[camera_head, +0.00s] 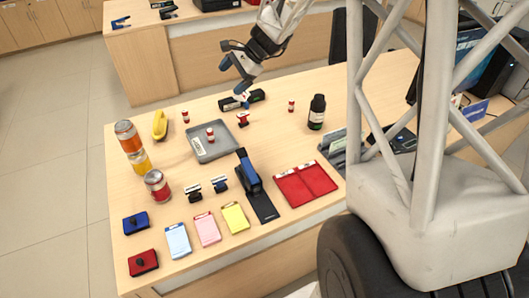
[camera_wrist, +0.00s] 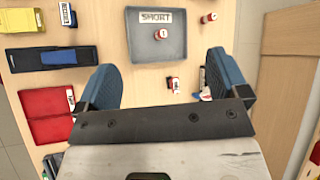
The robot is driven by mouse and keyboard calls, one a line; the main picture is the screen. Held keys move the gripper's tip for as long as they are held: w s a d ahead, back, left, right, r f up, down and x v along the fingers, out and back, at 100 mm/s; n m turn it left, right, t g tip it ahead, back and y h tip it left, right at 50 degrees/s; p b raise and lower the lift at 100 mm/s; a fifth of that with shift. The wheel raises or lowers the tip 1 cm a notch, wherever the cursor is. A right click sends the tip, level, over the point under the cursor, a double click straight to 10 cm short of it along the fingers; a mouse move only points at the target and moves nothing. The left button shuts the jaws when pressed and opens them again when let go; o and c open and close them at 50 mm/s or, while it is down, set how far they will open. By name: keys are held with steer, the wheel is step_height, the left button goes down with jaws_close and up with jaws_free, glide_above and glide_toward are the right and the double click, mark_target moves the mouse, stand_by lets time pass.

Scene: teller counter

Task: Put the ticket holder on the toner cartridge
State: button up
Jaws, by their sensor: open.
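The ticket holder appears to be the small red piece with a white card (camera_head: 243,119), standing on the counter right of the grey tray. In the wrist view this ticket holder (camera_wrist: 172,85) lies between my two blue fingers, apart from both. The toner cartridge appears to be the long black piece with a green mark (camera_head: 257,96), just behind the ticket holder. In the wrist view it is mostly hidden by the right finger; a white and red part (camera_wrist: 204,92) shows. My gripper (camera_head: 242,94) is open and empty above the counter; it also fills the wrist view (camera_wrist: 160,70).
The grey tray (camera_head: 215,152) holds a small red-and-white cylinder. A dark bottle (camera_head: 316,112) stands to the right. A blue stapler-like device (camera_head: 248,172), red folders (camera_head: 305,184) and cans (camera_head: 157,185) are nearer.

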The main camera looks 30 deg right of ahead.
steer(key=s+a+r+n+h, duration=0.2)
steer(key=s+n, duration=0.3)
steer(key=s, duration=0.8)
steer(key=s+a+r+n+h, duration=0.1)
steer(key=s+a+n+h, duration=0.2)
steer(key=s, duration=1)
steer(key=s+a+r+n+h, duration=0.2)
steer(key=s+n, duration=0.4)
steer(key=s, duration=0.7)
steer(key=shift+s+a+r+n+g+h, duration=0.3)
steer(key=shift+a+r+n+h, duration=0.15)
steer(key=shift+a, duration=0.2)
